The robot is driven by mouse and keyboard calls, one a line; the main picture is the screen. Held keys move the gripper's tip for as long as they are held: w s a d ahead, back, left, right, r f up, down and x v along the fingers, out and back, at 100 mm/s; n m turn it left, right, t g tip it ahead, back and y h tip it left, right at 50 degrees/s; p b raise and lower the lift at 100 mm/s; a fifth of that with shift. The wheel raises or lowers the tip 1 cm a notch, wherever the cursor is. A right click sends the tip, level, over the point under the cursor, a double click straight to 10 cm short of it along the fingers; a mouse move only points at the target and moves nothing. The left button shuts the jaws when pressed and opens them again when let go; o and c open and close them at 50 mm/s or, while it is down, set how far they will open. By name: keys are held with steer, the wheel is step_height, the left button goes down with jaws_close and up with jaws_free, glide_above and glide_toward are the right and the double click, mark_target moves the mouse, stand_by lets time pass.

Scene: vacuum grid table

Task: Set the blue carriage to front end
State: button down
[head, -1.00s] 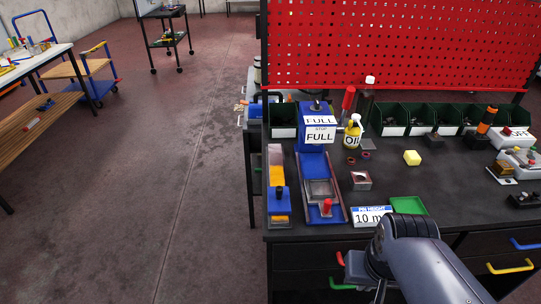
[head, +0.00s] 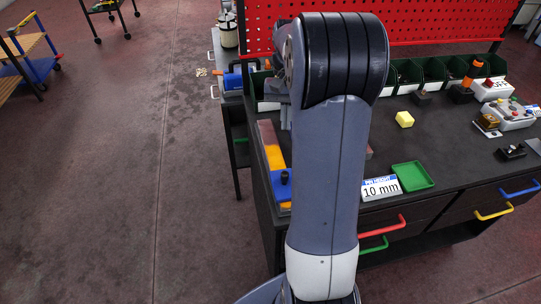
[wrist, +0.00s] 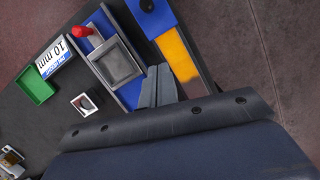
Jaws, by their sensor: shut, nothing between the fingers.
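The blue carriage (head: 282,187) is a blue block with a black knob on a narrow yellow and orange track (head: 271,149). In the head view it sits towards the track's near end, with a short strip of track showing in front of it. It also shows at the top of the wrist view (wrist: 150,14), with bare yellow track (wrist: 178,55) behind it. My gripper (wrist: 158,72) is shut and empty, over the bench beside the bare track and apart from the carriage. My arm hides most of the gripper in the head view.
A blue tray (wrist: 130,95) with a grey block (wrist: 116,61) and red knob (wrist: 82,32) lies beside the track. A 10 mm sign (head: 381,188) and a green tray (head: 413,176) stand at the front edge. Open floor lies left of the bench.

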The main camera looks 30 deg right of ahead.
mark_target(287, 173)
steer(key=x, duration=0.8)
steer(key=shift+s+f+p, duration=0.1)
steer(key=shift+s+p, duration=0.05)
steer(key=shift+p, duration=0.25)
steer(key=shift+s+a+f+p, duration=0.2)
steer(key=shift+s+a, duration=0.2)
steer(key=shift+s, duration=0.2)
steer(key=shift+s+a+f+p, duration=0.2)
steer(key=shift+s+a, duration=0.15)
steer(key=shift+s, duration=0.25)
steer(key=shift+s+a, duration=0.35)
steer(key=shift+s, duration=0.2)
steer(key=shift+f, duration=0.1)
steer(key=shift+s+a, duration=0.2)
steer(key=shift+s, duration=0.5)
steer(key=shift+s+a, duration=0.2)
steer(key=shift+s, duration=0.45)
steer(key=v, duration=1.1)
steer(key=shift+b, duration=0.3)
